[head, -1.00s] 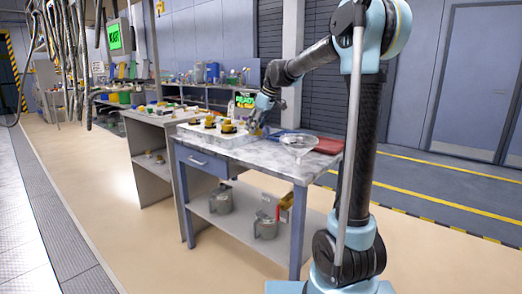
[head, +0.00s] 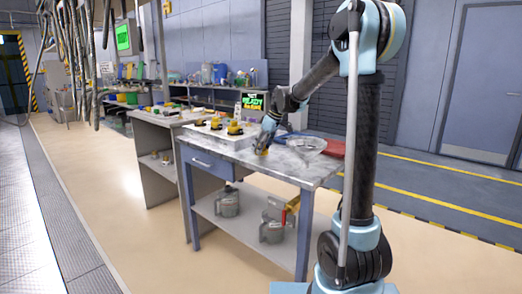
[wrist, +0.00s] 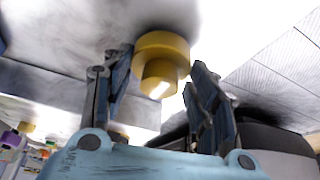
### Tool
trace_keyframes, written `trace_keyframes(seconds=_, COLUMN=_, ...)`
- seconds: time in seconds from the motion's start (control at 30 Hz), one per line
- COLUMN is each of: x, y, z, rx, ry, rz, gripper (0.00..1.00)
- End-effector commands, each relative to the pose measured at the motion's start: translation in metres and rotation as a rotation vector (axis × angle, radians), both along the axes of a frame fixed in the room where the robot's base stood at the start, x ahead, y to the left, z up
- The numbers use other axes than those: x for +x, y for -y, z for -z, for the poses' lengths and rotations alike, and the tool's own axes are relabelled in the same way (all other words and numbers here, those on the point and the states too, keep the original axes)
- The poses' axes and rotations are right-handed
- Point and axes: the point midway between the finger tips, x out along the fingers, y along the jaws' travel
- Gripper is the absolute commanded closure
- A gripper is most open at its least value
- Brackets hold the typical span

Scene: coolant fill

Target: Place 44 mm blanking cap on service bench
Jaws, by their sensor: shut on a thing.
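A yellow blanking cap (wrist: 161,52) sits between the fingertips of my gripper (wrist: 161,80) in the wrist view, with its wide disc toward the bench and its narrower stub toward the palm. In the head view my gripper (head: 261,146) is low over the pale marbled top of the service bench (head: 285,167), in front of the white tray. A bit of the yellow cap (head: 264,152) shows below the fingers. My gripper is shut on it. I cannot tell whether the cap touches the bench top.
A white tray (head: 205,137) with several yellow and black caps stands on the bench left of my gripper. A clear bowl (head: 306,145) and a red item (head: 331,149) are to the right. A screen (head: 251,102) stands behind. The bench's front middle is clear.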

Motion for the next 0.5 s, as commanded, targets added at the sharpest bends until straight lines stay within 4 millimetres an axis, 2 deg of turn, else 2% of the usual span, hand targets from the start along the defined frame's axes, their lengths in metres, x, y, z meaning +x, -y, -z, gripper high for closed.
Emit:
trace_keyframes(seconds=0.1, x=-0.0002, y=0.0003, z=0.0085, rx=0.000, ry=0.000, rz=0.000, gripper=0.67)
trace_keyframes(seconds=0.37, x=-0.0002, y=0.0003, z=0.0092, rx=0.000, ry=0.000, rz=0.000, gripper=0.67)
trace_keyframes(seconds=0.4, x=-0.0002, y=0.0003, z=0.0093, rx=0.000, ry=0.000, rz=0.000, gripper=0.42)
trace_keyframes(seconds=0.47, x=-0.0003, y=0.0003, z=0.0092, rx=0.000, ry=0.000, rz=0.000, gripper=0.29)
trace_keyframes(seconds=0.5, x=-0.0003, y=0.0003, z=0.0092, rx=0.000, ry=0.000, rz=0.000, gripper=0.27)
